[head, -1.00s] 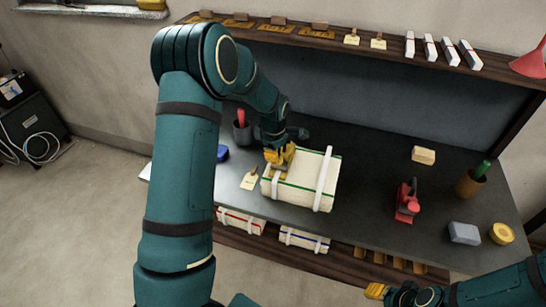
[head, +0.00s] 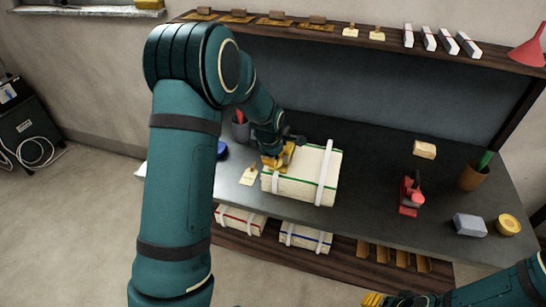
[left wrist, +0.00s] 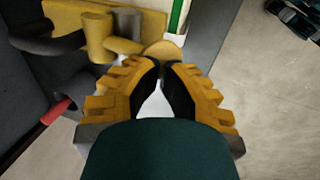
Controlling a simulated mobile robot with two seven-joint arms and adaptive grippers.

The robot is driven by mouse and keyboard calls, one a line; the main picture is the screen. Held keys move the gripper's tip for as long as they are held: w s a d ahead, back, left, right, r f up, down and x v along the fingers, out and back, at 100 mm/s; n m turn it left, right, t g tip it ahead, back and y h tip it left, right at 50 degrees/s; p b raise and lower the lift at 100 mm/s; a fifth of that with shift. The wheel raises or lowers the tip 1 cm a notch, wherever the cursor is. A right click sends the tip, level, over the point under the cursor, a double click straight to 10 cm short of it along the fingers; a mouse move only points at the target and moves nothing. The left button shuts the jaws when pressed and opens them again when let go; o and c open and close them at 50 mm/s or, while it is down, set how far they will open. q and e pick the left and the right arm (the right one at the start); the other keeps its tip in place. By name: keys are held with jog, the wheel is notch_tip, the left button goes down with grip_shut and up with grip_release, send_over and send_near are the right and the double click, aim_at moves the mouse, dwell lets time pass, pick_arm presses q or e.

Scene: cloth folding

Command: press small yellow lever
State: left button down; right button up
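A yellow fixture with a flat plate, a short post and a grey handle (left wrist: 50,40) fills the upper left of the left wrist view. A small rounded yellow piece, possibly the small yellow lever (left wrist: 164,49), lies just beyond my left fingertips. I cannot tell whether they touch it. My left gripper (left wrist: 160,64) has its tips nearly together, with nothing seen between them. In the head view my left gripper (head: 274,163) is at the left end of the cream bundle (head: 308,178), where yellow parts overlap. My right gripper (head: 373,299) is at the bottom edge, mostly cut off.
A tag (head: 249,175) lies left of the bundle on the dark bench. A grey cup (head: 240,131) stands behind. A red tool (head: 410,196), tan block (head: 424,150), grey block (head: 470,225) and yellow roll (head: 508,225) lie right. The bench between the bundle and red tool is clear.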

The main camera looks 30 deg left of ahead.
pick_arm(q)
jog(key=shift+r, duration=0.1)
pick_arm(e)
jog(key=shift+r, duration=0.1)
pick_arm(q)
jog(key=shift+r+p, duration=0.65)
jog(key=shift+r, duration=0.05)
pick_arm(e)
jog(key=shift+r, duration=0.55)
